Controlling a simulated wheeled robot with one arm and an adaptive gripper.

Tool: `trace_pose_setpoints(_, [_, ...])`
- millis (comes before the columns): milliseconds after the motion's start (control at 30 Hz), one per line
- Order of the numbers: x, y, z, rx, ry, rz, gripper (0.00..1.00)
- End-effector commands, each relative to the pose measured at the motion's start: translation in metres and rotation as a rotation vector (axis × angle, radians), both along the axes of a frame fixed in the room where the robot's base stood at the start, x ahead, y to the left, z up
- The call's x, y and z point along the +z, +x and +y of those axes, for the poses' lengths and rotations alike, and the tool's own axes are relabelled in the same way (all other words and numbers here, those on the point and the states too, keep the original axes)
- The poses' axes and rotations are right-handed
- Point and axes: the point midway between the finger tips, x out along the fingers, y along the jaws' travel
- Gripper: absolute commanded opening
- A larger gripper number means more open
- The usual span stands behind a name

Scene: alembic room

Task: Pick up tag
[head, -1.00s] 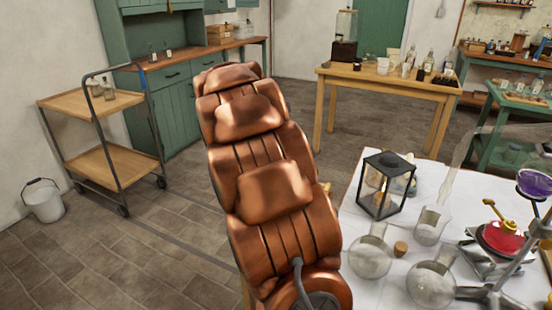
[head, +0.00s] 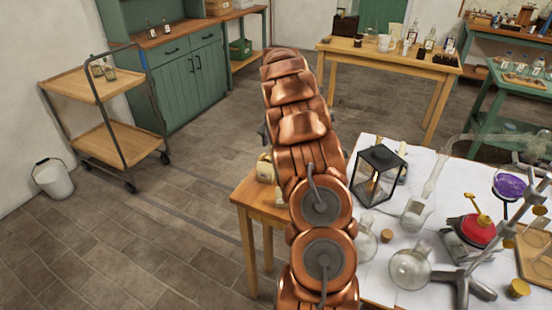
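I cannot make out a tag in the head view. My copper-coloured arm runs up the middle of the picture and hides part of the floor and tables behind it. My gripper is not seen clearly; the far end of the arm points away and hides whatever lies beyond it. A small cream-coloured object (head: 265,168) stands on the wooden table (head: 247,192) just left of my arm, partly covered by it. I cannot tell what it is.
A white-covered table with a black lantern (head: 377,175), glass flasks (head: 409,270) and a red vessel (head: 474,231) is close on the right. A wooden trolley (head: 120,142) and a white bucket (head: 53,179) stand left. The floor (head: 150,240) at left is clear.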

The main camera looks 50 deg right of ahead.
Motion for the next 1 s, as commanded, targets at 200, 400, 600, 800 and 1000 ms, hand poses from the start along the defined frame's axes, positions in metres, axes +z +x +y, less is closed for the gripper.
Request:
trace_pose_setpoints(200, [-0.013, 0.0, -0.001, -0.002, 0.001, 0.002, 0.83])
trace_pose_setpoints(400, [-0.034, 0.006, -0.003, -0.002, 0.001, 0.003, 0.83])
trace_pose_setpoints(600, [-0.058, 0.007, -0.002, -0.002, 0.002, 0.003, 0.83])
trace_pose_setpoints(800, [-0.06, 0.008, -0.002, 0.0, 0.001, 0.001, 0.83])
trace_pose_setpoints(1000, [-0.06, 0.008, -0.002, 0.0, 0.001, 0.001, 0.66])
